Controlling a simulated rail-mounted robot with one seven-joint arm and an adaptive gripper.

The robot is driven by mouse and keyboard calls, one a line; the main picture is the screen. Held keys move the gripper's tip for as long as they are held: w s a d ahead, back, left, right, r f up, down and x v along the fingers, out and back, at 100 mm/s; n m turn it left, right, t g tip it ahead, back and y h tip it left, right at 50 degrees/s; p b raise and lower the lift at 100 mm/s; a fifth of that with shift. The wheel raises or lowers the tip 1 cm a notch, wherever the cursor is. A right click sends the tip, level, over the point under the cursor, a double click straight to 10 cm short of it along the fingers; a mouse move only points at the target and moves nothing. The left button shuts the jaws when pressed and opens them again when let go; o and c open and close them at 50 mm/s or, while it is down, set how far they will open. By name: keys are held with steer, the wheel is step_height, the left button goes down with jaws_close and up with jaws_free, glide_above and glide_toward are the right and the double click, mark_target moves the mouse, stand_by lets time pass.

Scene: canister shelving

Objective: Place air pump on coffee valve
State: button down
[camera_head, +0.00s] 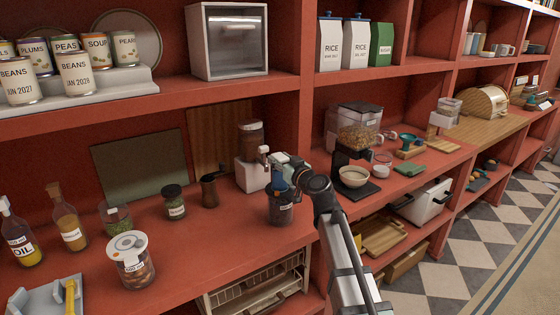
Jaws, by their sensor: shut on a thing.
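A dark, coffee-coloured jar (280,208) with a pale label stands on the middle shelf, near its front edge. My gripper (279,180) is right above the jar, at the end of my arm reaching in from the lower right. I cannot tell whether the piece touches the valve.
A white-based dispenser (250,174) stands close behind my gripper. A pepper mill (209,190) and spice jar (174,202) are to the left. A grinder (354,135) with a bowl (354,177) is to the right. Shelf space left of the jar is clear.

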steer(key=shift+f, duration=0.2)
steer(key=c, duration=0.6)
jaws_free()
steer(key=shift+r, duration=0.1)
steer(key=shift+r, duration=0.15)
steer(key=b+v, duration=0.3)
steer(key=v, duration=0.9)
